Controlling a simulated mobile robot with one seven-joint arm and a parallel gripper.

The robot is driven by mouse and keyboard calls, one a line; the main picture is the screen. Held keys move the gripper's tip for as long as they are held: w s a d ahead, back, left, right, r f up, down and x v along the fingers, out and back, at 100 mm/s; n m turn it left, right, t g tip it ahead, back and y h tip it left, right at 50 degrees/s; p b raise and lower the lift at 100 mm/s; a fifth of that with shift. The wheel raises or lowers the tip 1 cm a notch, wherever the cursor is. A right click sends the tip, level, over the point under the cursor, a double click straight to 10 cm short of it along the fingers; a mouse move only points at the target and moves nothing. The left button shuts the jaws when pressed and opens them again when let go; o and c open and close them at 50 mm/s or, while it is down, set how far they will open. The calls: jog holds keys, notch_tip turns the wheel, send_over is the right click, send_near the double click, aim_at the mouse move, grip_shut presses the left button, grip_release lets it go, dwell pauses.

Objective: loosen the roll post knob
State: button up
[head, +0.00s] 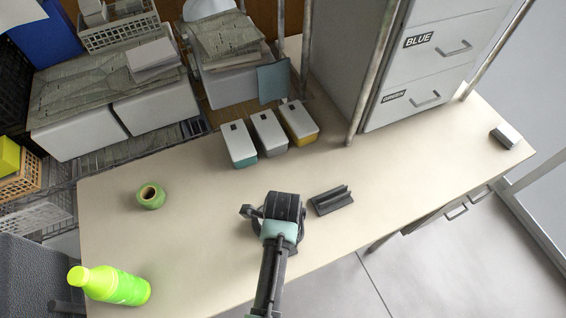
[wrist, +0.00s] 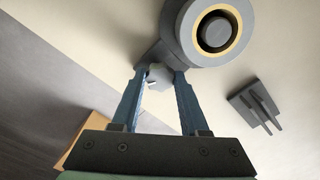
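The roll post shows in the wrist view as a grey round roll (wrist: 215,30) with a pale yellow ring around a dark centre. Its small light grey knob (wrist: 158,76) sits at the post's lower left. My gripper (wrist: 161,80) has its two blue-grey fingers apart, one on each side of the knob. A small gap seems to show beside the right fingertip; whether either finger touches is unclear. In the head view my dark gripper (head: 284,206) is over the post near the table's front edge, largely hiding the post and knob.
A dark slotted block (head: 332,200) lies just right of the post. Three lidded boxes (head: 269,133) stand behind.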

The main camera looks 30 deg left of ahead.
grip_shut()
